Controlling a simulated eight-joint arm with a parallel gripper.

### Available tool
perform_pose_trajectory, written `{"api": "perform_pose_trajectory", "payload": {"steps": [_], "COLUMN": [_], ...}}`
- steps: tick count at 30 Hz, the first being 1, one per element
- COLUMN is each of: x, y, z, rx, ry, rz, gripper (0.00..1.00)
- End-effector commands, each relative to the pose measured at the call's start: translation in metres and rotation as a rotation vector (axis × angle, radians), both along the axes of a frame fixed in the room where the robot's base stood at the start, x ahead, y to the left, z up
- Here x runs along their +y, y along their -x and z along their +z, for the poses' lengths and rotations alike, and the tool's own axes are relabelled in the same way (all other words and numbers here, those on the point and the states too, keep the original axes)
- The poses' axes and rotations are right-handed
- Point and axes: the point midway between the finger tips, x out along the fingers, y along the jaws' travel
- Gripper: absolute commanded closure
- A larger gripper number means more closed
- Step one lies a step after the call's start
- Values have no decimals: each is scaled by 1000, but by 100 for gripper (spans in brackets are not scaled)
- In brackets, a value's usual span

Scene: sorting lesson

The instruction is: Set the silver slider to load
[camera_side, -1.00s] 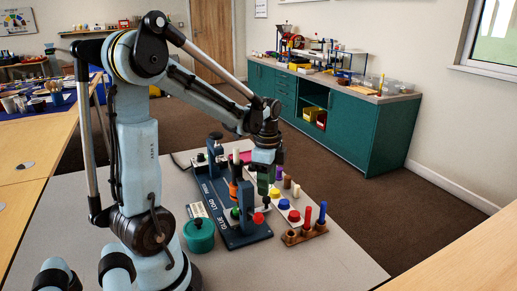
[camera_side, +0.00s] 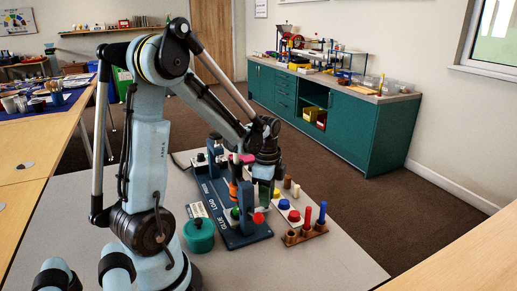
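A dark blue fixture (camera_side: 213,204) with white lettering, including "LOAD", lies on the grey table. It carries dark upright posts, a green knob (camera_side: 235,213) and a red knob (camera_side: 258,218) near its front end. I cannot make out the silver slider for certain; it is too small or hidden behind the posts and my arm. My gripper (camera_side: 265,192) points down just behind and right of the fixture's front post. The front post and the small size hide whether its fingers are apart or touching anything.
A green pot (camera_side: 198,237) stands left of the fixture, near a small card (camera_side: 196,210). The table's front right is clear.

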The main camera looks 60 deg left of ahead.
Motion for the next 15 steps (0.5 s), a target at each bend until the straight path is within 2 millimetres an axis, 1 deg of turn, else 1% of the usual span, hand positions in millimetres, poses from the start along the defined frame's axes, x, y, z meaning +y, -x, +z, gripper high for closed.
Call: {"api": "perform_pose_trajectory", "payload": {"steps": [1, 3, 11, 13, 15], "x": [0, 0, 1, 8, 20], "y": [0, 0, 0, 0, 0], "z": [0, 0, 0, 0, 0], "rx": [1, 1, 1, 1, 1], "ry": [1, 1, 1, 1, 1], "rz": [0, 0, 1, 3, 5], "gripper": [89, 100, 100, 100, 100]}}
